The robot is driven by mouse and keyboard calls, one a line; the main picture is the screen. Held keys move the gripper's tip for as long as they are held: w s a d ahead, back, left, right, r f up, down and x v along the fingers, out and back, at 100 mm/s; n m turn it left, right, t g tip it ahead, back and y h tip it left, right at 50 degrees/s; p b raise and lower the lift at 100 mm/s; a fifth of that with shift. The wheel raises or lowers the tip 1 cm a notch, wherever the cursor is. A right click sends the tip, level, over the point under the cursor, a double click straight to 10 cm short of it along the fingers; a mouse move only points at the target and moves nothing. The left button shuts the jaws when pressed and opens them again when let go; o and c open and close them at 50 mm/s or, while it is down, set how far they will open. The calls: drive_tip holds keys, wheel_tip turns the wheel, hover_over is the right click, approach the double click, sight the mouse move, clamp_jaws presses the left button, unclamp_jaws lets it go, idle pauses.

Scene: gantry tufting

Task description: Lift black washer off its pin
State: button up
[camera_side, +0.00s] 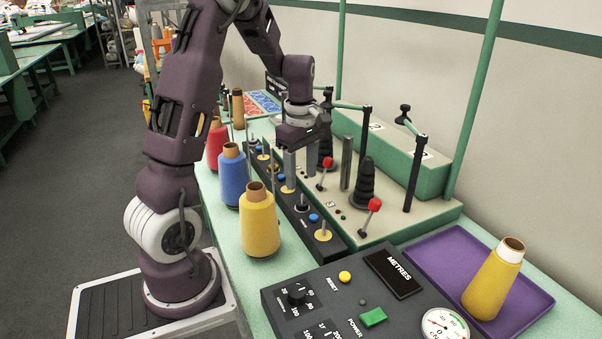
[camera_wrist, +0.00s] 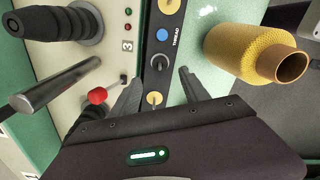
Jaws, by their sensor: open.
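A black strip (camera_side: 335,245) carries a row of upright pins with discs around their bases. The black washer (camera_side: 301,208) appears as a dark disc around a pin, between a brass disc (camera_side: 288,189) and a blue disc (camera_side: 314,218). In the wrist view the dark disc (camera_wrist: 159,62) lies just beyond my fingertips. My gripper (camera_side: 299,172) is open and empty, pointing down above the strip. In the wrist view its two fingers (camera_wrist: 161,76) stand either side of the strip, with a brass disc (camera_wrist: 154,98) showing between them. The exact fingertip height is hard to tell.
Yellow (camera_side: 258,222), blue (camera_side: 230,178) and red (camera_side: 216,145) cones stand left of the strip. Red-knobbed levers (camera_side: 374,205), black stacked posts (camera_side: 364,185) and a metal post (camera_side: 346,162) stand close on the right. A control box (camera_side: 330,292) and purple tray (camera_side: 432,250) are in front.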

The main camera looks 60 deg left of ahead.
wheel_tip(320, 180, down, 7)
drive_tip(key=shift+a+f, duration=0.1)
drive_tip(key=shift+f, duration=0.05)
drive_tip(key=shift+c, duration=0.2)
clamp_jaws()
drive_tip(key=c, duration=0.9)
unclamp_jaws()
clamp_jaws()
wheel_tip(320, 180, up, 8)
drive_tip(key=shift+f, duration=0.25)
